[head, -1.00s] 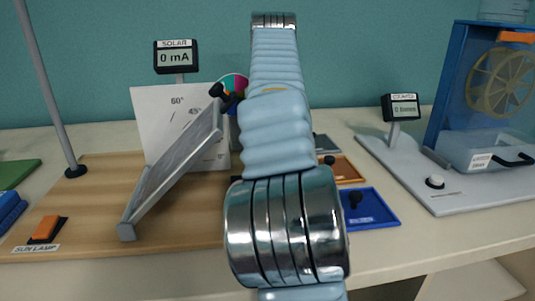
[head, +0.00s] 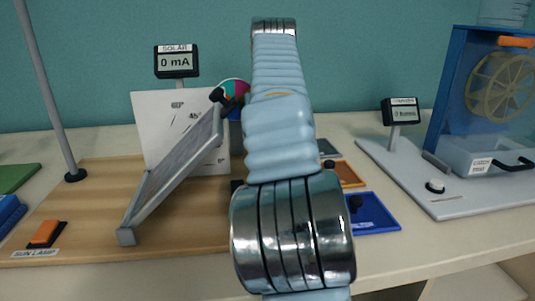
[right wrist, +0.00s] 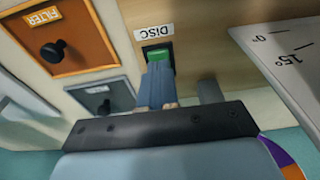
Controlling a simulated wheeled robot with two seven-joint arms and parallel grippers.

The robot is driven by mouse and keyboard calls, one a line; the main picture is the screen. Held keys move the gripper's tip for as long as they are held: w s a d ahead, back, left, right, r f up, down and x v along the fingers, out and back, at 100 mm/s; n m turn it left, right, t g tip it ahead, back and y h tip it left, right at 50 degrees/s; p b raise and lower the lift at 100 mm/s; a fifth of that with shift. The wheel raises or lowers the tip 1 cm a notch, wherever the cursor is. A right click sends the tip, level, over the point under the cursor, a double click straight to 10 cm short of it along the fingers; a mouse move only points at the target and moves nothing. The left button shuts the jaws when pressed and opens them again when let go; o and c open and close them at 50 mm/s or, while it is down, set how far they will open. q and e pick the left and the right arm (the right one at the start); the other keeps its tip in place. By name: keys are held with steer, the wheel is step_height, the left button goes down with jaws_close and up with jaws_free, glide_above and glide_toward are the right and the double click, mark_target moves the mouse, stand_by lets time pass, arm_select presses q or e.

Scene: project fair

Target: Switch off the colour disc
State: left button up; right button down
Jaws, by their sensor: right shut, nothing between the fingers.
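The colour disc (head: 236,86) shows only in part in the head view, behind the tilted solar panel and my right arm. In the right wrist view a purple and orange edge of it (right wrist: 283,155) shows at the lower right. A green switch (right wrist: 157,55) in a dark frame sits beside a white label reading DISC (right wrist: 154,31). My right gripper (right wrist: 158,70) is shut and empty, with its blue fingertips right at the switch's near edge. I cannot tell whether they touch it. In the head view my right arm hides the switch and this gripper. My left gripper is not in view.
The solar panel (head: 175,180) and angle card (head: 155,130) stand left of my arm. An orange FILTER tray (right wrist: 60,45) and a grey tray (right wrist: 105,98) with knobs lie beside the switch. A blue tray (head: 385,222) and a water-wheel stand (head: 450,185) are to the right.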

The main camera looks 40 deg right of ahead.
step_height(320, 180, up, 4)
steer(key=shift+f+p, duration=0.15)
steer(key=shift+p, duration=1.1)
steer(key=shift+r, duration=1.1)
